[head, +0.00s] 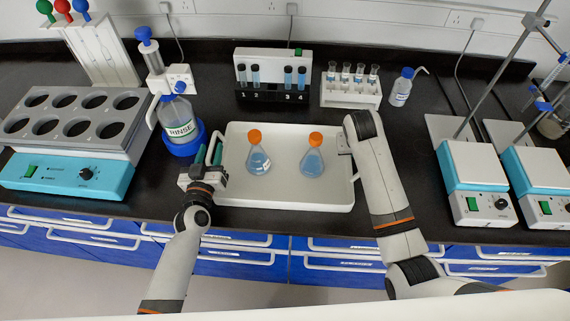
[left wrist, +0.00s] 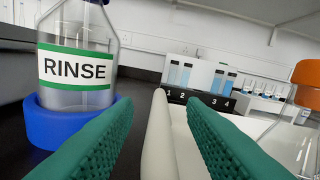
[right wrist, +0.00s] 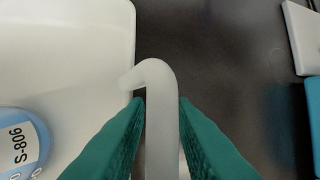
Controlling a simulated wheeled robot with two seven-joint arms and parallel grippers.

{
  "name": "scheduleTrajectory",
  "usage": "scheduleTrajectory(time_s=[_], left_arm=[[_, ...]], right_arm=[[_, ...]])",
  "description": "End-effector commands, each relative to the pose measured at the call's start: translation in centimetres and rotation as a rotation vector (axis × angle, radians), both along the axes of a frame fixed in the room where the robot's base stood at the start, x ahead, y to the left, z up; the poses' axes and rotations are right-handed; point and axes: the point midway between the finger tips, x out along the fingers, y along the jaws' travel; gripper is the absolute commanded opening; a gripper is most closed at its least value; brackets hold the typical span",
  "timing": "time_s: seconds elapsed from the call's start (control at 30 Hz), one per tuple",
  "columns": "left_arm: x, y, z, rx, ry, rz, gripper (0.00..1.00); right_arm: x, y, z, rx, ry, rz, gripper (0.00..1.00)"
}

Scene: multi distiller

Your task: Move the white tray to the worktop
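The white tray (head: 286,196) is over the black worktop near its front edge; whether it touches is hard to tell. Two flasks of blue liquid with orange stoppers stand in it, a left flask (head: 258,161) and a right flask (head: 313,160). My left gripper (head: 208,152) is open around the tray's left handle (left wrist: 160,135), with gaps on both sides. My right gripper (right wrist: 162,100) is shut on the right handle (right wrist: 160,120); in the head view my forearm mostly hides it. The tray also shows in the right wrist view (right wrist: 70,60).
A rinse bottle (head: 178,120) in a blue base stands close to the left gripper. A cuvette rack (head: 272,75) and a vial rack (head: 351,90) stand behind the tray. A heating block (head: 70,125) is left; hotplates (head: 474,170) are right. Worktop between tray and hotplates is clear.

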Motion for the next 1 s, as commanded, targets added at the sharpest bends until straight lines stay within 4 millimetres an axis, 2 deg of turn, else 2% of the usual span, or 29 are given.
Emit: scheduleTrajectory(time_s=[0.17,0.3,0.4,0.77,1.0], left_arm=[[0.0,0.0,0.0,0.000,0.000,0.000,0.38],[0.0,0.0,0.0,0.000,0.000,0.000,0.16],[0.0,0.0,0.0,0.000,0.000,0.000,0.00],[0.0,0.1,0.4,0.001,-0.003,0.002,0.00],[0.0,0.1,2.4,0.002,-0.002,0.001,0.00]], right_arm=[[0.0,0.0,0.0,0.000,0.000,0.000,0.22],[0.0,0.0,0.0,0.000,0.000,0.000,0.01],[0.0,0.0,0.1,-0.001,0.000,0.000,0.00],[0.1,0.0,0.5,-0.001,-0.003,-0.001,0.00],[0.1,-0.1,2.5,-0.002,-0.003,-0.001,0.00]])
